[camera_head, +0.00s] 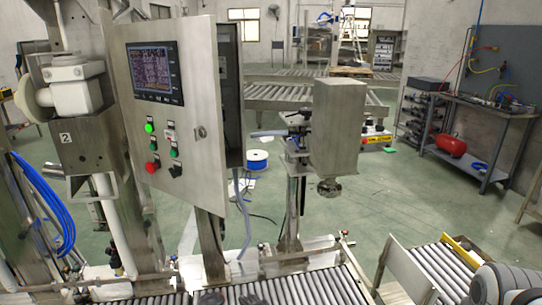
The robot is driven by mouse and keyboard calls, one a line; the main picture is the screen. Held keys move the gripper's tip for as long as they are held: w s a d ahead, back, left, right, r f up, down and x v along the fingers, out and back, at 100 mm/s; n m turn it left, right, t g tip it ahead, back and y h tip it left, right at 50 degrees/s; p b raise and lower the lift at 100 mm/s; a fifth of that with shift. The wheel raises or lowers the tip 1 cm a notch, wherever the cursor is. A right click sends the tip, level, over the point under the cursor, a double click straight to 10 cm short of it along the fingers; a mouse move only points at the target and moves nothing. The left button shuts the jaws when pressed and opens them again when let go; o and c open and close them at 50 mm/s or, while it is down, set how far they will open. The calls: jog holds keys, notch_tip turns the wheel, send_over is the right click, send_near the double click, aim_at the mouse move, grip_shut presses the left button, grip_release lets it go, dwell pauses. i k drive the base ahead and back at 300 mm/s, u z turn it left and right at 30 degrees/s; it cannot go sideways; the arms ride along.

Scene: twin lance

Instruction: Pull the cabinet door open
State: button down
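The cabinet is a grey metal control box at the centre left. Its front door (182,118) faces left of me and carries a dark screen, a lit green button, a red button and several other controls. A small round lock (201,132) sits near the door's right edge. The cabinet's side (230,105) shows to the right of the door; a narrow opening seems to show at its upper part, but I cannot tell how far the door stands open. Dark shapes at the bottom edge may be my gripper's fingers, cut off by the frame; they are well below the door.
A roller conveyor (320,287) runs below the cabinet, with another (440,272) at the lower right. A metal box on a post (337,130) stands right of the cabinet. A workbench (490,108) is at the far right. Green floor (385,185) is open between them.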

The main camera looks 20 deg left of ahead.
aim_at(202, 182)
jog(key=u, duration=0.55)
jog(key=i, duration=0.95)
jog(key=u, duration=0.55)
jog(key=k, duration=0.9)
jog(key=u, duration=0.15)
jog(key=i, duration=0.9)
jog(key=z, duration=0.05)
